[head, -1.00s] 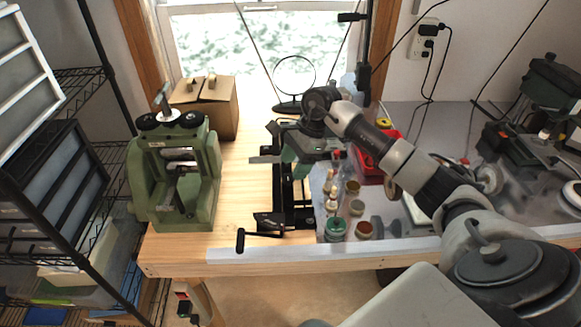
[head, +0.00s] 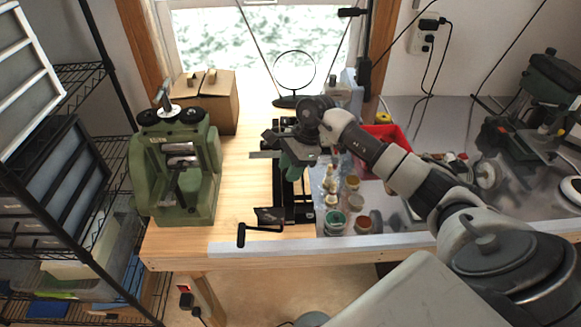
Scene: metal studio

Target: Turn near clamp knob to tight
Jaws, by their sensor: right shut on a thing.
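A black clamp fixture (head: 278,214) with a long dark rail stands on the wooden bench, left of the metal sheet. A black crank handle (head: 241,236) sticks out at its front left. My right gripper (head: 292,160) reaches in from the right over the rear part of the fixture, pointing down. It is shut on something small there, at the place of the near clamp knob. The gripper and wrist hide the knob, so its angle cannot be seen. A green part shows just below the jaws. My left gripper is not in view.
A green press (head: 205,190) stands at the bench's left, with a cardboard box (head: 222,105) behind it. Several small jars (head: 335,222) and a red tray (head: 385,140) lie right of the fixture. A round mirror (head: 294,72) stands behind. Bare wood lies between press and fixture.

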